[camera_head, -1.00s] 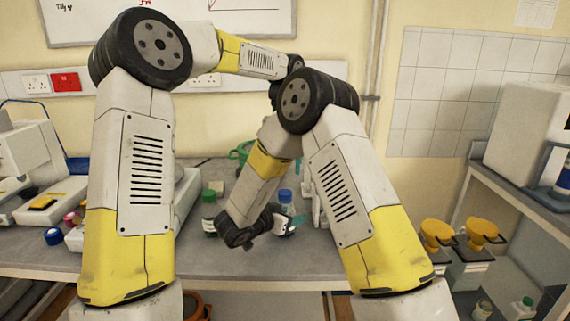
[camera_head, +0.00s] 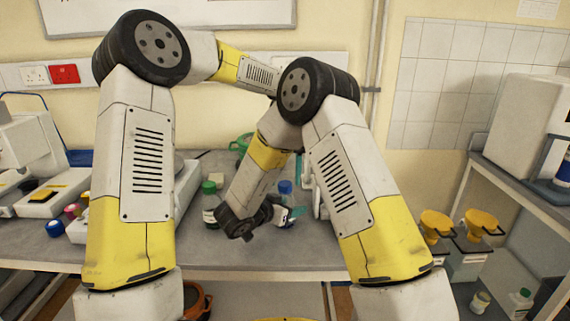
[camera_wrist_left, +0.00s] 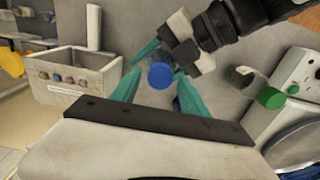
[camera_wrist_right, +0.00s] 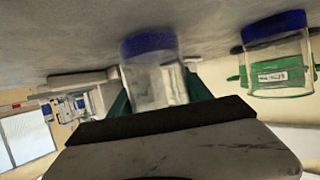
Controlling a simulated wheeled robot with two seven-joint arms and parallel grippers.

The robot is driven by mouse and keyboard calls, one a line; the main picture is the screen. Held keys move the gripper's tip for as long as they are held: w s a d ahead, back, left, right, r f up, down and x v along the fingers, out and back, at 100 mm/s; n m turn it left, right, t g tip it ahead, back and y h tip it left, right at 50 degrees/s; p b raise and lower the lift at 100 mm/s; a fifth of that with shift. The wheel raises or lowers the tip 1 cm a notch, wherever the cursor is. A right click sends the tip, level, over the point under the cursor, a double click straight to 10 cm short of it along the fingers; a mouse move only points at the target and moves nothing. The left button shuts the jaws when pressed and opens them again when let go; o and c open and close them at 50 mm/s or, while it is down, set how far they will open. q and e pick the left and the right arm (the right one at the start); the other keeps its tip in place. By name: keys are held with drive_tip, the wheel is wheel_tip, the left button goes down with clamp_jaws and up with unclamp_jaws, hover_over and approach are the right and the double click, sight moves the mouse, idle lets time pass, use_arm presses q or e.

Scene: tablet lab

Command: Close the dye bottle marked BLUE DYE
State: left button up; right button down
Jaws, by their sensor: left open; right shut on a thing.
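In the head view a bottle with a blue cap (camera_head: 285,187) stands on the bench. In the left wrist view the blue cap (camera_wrist_left: 161,75) lies between the tips of my left gripper (camera_wrist_left: 157,80), which is open around it. No label reading BLUE DYE is legible. Whether the cap is seated cannot be told.
A green-capped bottle (camera_head: 209,188) stands left of the held bottle. A green vessel (camera_head: 240,145) is behind. A white box (camera_wrist_left: 75,75) with small coloured items shows in the left wrist view. Yellow-topped containers (camera_head: 437,225) stand at the right.

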use_arm(q)
drive_tip(key=shift+f, duration=0.8)
clamp_jaws()
drive_tip(key=m, duration=0.4)
drive_tip(key=shift+m, duration=0.3)
drive_tip(key=m, duration=0.3)
drive_tip(key=shift+m, duration=0.3)
drive_tip(key=shift+o, duration=0.3)
unclamp_jaws()
